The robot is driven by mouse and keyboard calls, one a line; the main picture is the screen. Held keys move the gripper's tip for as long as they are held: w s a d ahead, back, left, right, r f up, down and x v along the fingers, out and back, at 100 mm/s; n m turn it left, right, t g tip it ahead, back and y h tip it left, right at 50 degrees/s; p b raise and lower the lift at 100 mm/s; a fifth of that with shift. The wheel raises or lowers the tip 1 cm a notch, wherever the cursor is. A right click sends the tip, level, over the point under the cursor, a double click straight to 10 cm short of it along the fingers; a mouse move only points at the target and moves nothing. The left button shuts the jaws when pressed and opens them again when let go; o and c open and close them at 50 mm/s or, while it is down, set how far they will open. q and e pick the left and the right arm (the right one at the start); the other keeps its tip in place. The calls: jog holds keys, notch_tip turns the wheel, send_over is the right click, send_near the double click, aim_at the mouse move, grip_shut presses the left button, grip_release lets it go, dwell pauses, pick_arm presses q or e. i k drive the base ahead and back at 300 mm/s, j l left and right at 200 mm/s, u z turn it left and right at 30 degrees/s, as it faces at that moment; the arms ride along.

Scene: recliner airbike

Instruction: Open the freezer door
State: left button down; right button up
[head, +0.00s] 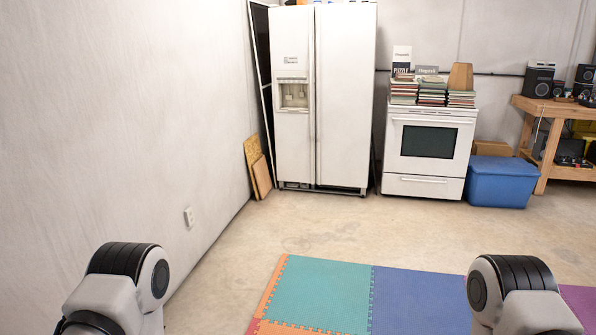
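A white side-by-side fridge-freezer (342,100) stands upright against the back wall, left of the picture's middle. Its narrower left door, the freezer door (292,150), has a water and ice dispenser (293,95) and looks closed. Long vertical handles run along the seam between the two doors. My two arms show only as grey and black links at the bottom left and bottom right, far in front of the fridge. Neither gripper is in view.
A white stove (426,160) with stacked books stands right of the fridge, then a blue bin (499,182) and a wooden workbench (548,110). Boards (257,168) lean by the left wall. Coloured foam mats (318,295) lie in front; bare concrete floor lies between.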

aim_at(292, 29)
jog(key=i+u, duration=0.15)
jog(key=i, duration=4.05)
jog(key=i+z, duration=0.1)
jog(key=i, duration=0.9)
jog(key=i+j+z, duration=0.1)
jog(key=i, duration=0.85)
jog(key=i+j+z, duration=0.1)
jog(key=i+z, duration=0.2)
jog(key=i+j+z, duration=0.25)
jog(key=i, duration=0.2)
jog(key=i+j+z, duration=0.3)
jog(key=i+l, duration=0.05)
jog(key=i, duration=0.05)
